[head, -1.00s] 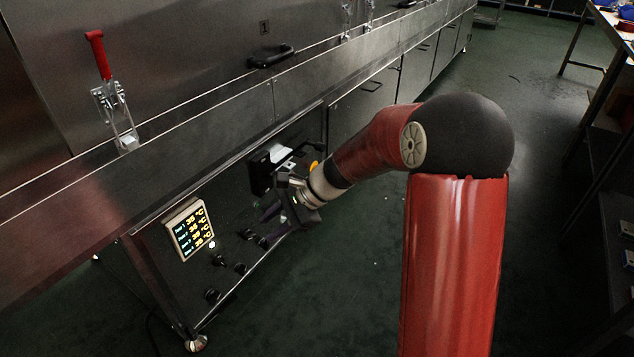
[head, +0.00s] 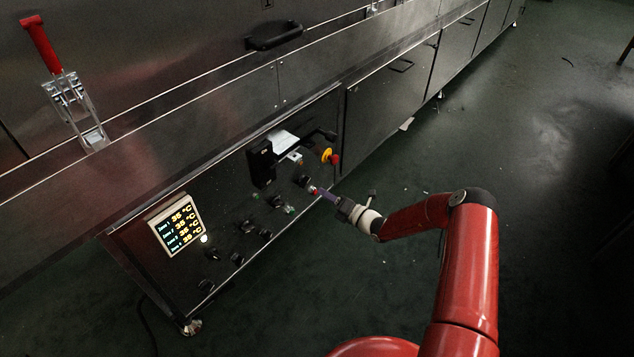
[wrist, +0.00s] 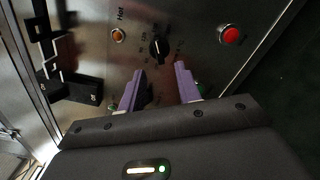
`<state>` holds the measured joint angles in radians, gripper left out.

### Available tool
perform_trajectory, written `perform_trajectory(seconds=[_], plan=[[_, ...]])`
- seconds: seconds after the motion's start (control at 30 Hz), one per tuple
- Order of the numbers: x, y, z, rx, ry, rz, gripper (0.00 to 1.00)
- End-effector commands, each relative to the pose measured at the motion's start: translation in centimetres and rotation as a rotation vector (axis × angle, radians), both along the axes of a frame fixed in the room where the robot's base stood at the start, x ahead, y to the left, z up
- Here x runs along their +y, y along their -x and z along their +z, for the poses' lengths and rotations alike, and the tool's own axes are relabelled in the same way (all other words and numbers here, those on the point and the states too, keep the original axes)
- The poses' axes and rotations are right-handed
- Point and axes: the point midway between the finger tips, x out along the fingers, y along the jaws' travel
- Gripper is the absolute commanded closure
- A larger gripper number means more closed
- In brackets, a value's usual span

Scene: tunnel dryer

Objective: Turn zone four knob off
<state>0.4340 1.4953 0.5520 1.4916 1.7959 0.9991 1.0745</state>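My gripper (head: 318,191) is at the right part of the dryer's control panel, close to a black knob (head: 302,180). In the wrist view its two purple fingers (wrist: 160,88) are apart and empty. A black knob (wrist: 158,48) with small labels, including what looks like "Off", sits ahead of the gap between them, not gripped. More black knobs (head: 247,227) lie to the left and lower on the panel. Their zone labels are too small to read, so I cannot tell which is zone four. A lit display (head: 178,229) lists several zones at about 35 °C.
A yellow and red emergency stop (head: 330,156) sits above my gripper. The wrist view shows a red button (wrist: 230,35), an amber lamp (wrist: 118,35) marked "Hot", and black switch handles (wrist: 70,85). A red-handled clamp (head: 70,85) stands upper left.

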Motion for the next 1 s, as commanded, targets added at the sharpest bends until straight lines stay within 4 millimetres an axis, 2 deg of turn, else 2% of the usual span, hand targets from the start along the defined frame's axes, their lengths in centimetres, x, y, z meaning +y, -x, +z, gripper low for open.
perform_trajectory(seconds=[0.4, 0.8, 0.83, 1.0], plan=[[5.0, -3.7, 0.0, -0.004, 0.003, 0.005, 0.66], [5.8, -4.4, 0.1, -0.005, 0.004, 0.004, 0.66], [5.8, -4.4, 0.1, -0.005, 0.004, 0.004, 0.68], [5.8, -4.4, 0.1, -0.005, 0.004, 0.004, 0.9]])
